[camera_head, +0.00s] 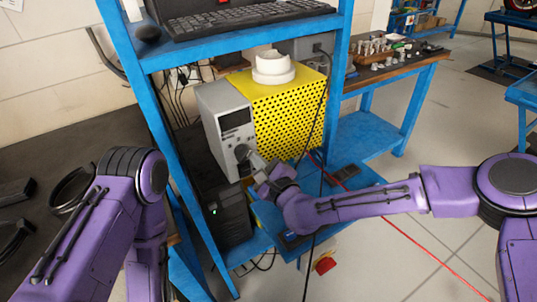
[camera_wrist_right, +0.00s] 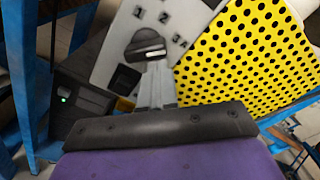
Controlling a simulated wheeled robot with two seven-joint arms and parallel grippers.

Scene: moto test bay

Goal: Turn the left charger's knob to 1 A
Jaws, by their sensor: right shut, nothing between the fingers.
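The left charger (camera_head: 226,122) is a grey upright box on the shelf, left of a yellow perforated box. Its dark round knob (camera_head: 242,153) is low on the front face. In the right wrist view, the knob (camera_wrist_right: 146,45) has a ridge across it, with the printed marks 1, 2 and 3 above and right of it. I cannot tell which mark the knob points to. My right gripper (camera_head: 256,162) is shut and empty, its fingertips (camera_wrist_right: 155,68) right at the knob's lower edge; contact is unclear. My left arm is at the left, its gripper out of view.
The yellow perforated box (camera_head: 291,120) carries a white round part (camera_head: 273,68). Blue rack posts (camera_head: 334,90) frame the shelf. A dark box (camera_head: 229,217) sits below the charger. A black cable and a red cable hang near my right forearm. A keyboard (camera_head: 245,22) lies above.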

